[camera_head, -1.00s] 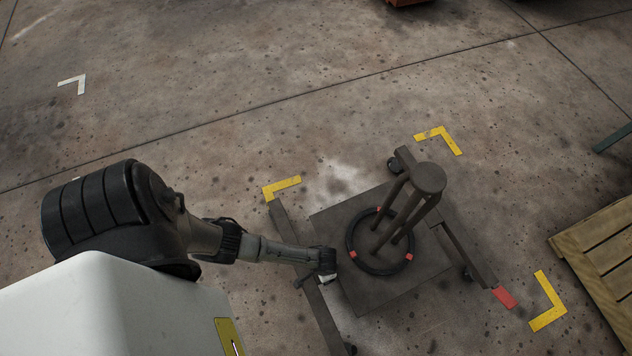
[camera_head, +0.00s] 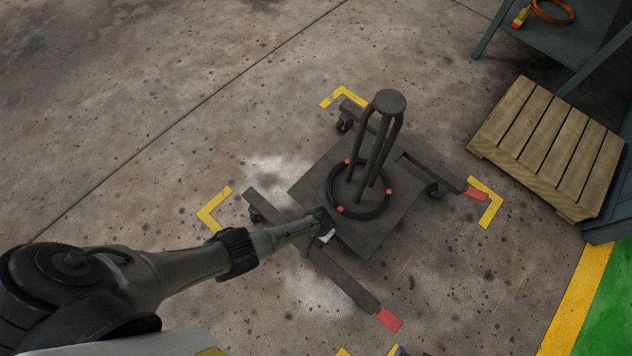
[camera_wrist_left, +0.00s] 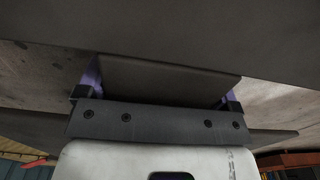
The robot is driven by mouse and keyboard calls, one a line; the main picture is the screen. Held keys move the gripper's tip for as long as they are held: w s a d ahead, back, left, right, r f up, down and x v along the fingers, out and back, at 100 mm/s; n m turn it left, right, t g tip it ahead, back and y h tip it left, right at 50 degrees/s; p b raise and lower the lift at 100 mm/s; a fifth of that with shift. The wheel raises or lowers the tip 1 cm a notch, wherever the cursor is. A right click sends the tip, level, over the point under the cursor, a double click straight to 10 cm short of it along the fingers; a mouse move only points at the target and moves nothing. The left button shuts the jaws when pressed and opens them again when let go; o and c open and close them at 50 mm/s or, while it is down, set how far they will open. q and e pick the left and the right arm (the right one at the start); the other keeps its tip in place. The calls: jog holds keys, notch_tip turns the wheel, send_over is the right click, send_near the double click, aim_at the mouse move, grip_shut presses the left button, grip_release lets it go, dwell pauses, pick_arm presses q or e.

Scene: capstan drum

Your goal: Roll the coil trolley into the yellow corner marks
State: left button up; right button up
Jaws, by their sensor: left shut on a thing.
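The dark coil trolley (camera_head: 375,240) stands on the floor with a flat plate, two side beams with red ends, casters, and a capped post frame. A black coil (camera_head: 362,212) with red bands lies around the post legs. Yellow corner marks show behind it (camera_head: 344,93), at left (camera_head: 210,212) and at right (camera_head: 490,205); bits of another (camera_head: 343,352) show at the bottom edge. The right beam's red end touches or overlaps the right mark. My left gripper (camera_head: 325,228) is shut on a dark panel of the trolley, between its purple fingers in the left wrist view (camera_wrist_left: 165,75).
A wooden pallet (camera_head: 550,145) lies to the right of the trolley. Beyond it is a blue-grey table (camera_head: 575,40) with an orange ring (camera_head: 552,10). A yellow floor stripe (camera_head: 580,300) and green area are at lower right. Floor to the left is clear.

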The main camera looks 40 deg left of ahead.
pick_arm(q)
jog(key=shift+w+r, duration=0.15)
jog(key=shift+r, duration=0.15)
jog(key=shift+s, duration=0.35)
jog(key=shift+s+d+f, duration=0.1)
jog(key=shift+s+d, duration=0.1)
jog(key=shift+s, duration=0.5)
jog(key=o, duration=1.4)
jog(key=shift+o, duration=1)
jog(key=shift+a, duration=0.15)
jog(key=shift+o, duration=0.3)
jog(key=shift+w+a, duration=0.15)
pick_arm(e)
jog(key=shift+s, duration=0.85)
jog(key=shift+r, duration=0.2)
